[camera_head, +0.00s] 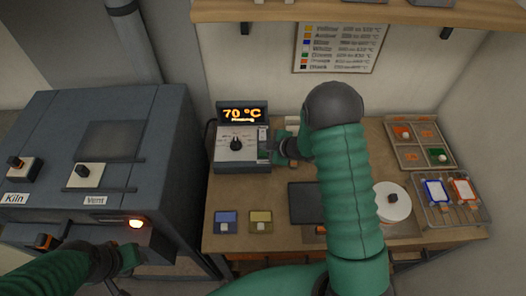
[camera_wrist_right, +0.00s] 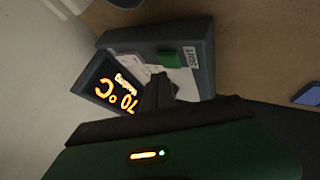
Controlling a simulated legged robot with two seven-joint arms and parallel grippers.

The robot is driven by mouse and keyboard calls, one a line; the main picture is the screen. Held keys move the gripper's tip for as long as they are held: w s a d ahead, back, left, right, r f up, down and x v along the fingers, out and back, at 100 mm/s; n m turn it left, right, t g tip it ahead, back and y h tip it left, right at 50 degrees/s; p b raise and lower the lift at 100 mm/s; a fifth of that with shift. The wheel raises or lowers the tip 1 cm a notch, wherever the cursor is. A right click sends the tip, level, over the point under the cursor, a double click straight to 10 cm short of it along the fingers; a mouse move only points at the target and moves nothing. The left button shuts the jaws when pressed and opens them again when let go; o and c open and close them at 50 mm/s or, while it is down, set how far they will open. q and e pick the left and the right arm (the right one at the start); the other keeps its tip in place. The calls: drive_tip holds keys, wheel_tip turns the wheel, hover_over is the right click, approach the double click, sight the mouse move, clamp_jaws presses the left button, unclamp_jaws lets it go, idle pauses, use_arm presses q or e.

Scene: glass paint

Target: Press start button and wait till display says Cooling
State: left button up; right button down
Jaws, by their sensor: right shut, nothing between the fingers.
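The control box (camera_head: 228,152) with a dark knob stands at the back left of the table. Its display (camera_head: 241,114) shows orange "70 °C" with a smaller word under it that looks like "Heating". In the right wrist view the display (camera_wrist_right: 113,88) appears upside down, and a green button (camera_wrist_right: 170,60) beside a small label sits on the box. My right gripper (camera_head: 268,152) is shut and empty at the box's right side; its fingertips (camera_wrist_right: 158,88) are close to the button, contact unclear. My left gripper (camera_head: 128,260) is by the kiln front; its fingers are unclear.
The dark kiln (camera_head: 150,150) fills the left, with an orange light lit. Blue (camera_head: 226,222) and yellow (camera_head: 261,221) pieces lie at the table front. Right of my arm are a white disc (camera_head: 392,204) and trays (camera_head: 420,145). A shelf (camera_head: 350,12) hangs above.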

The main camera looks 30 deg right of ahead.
sight(265, 154)
drive_tip(key=shift+r, duration=0.1)
wheel_tip(265, 154, up, 5)
drive_tip(key=p, duration=0.4)
drive_tip(key=shift+p, duration=0.3)
idle(0.4)
